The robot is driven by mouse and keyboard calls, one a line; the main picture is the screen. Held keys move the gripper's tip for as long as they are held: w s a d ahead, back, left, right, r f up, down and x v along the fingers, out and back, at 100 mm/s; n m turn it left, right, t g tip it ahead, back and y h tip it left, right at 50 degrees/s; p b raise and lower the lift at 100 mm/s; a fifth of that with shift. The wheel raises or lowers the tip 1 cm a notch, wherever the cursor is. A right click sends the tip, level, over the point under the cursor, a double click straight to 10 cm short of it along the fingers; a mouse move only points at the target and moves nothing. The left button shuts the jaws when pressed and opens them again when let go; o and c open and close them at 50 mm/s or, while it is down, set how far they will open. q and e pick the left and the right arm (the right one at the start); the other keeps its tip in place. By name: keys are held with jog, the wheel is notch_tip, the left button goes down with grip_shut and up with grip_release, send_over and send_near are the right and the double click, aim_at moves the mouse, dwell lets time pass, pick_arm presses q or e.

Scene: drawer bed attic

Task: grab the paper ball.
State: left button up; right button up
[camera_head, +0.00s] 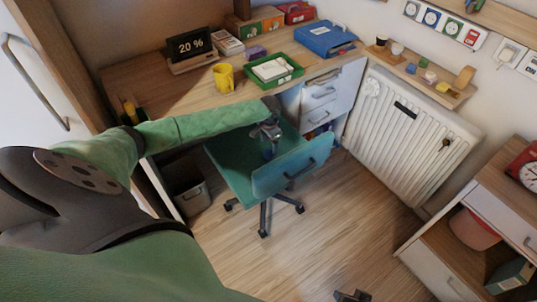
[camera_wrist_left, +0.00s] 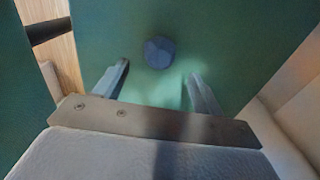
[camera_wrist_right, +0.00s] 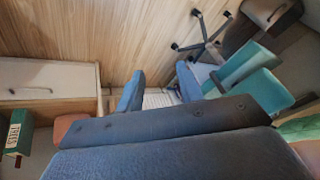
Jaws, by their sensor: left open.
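The paper ball (camera_wrist_left: 159,51) shows in the left wrist view as a small, blue-grey, faceted ball on the green seat of the chair (camera_wrist_left: 230,40). My left gripper (camera_wrist_left: 158,74) is open above the seat. The ball appears just beyond its fingertips, roughly centred between them, and nothing is held. In the head view my left gripper (camera_head: 268,140) hangs over the chair seat (camera_head: 228,165), and I cannot make out the ball there. My right gripper (camera_wrist_right: 160,72) is open and empty in the right wrist view, over the wooden floor, away from the chair.
The chair's backrest (camera_head: 291,167) rises at the near side of the seat. The desk (camera_head: 190,95) and its drawers (camera_head: 320,93) stand behind the chair. A bin (camera_head: 190,193) stands left. A radiator (camera_head: 407,125) and a cabinet (camera_head: 440,275) are right. Floor between is clear.

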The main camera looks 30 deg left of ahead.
aim_at(268, 151)
pick_arm(q)
jog(key=shift+s+f+p, duration=0.15)
jog(key=shift+f+p, duration=0.2)
jog(key=shift+f, duration=2.35)
jog(key=shift+c, duration=0.4)
jog(key=c, duration=1)
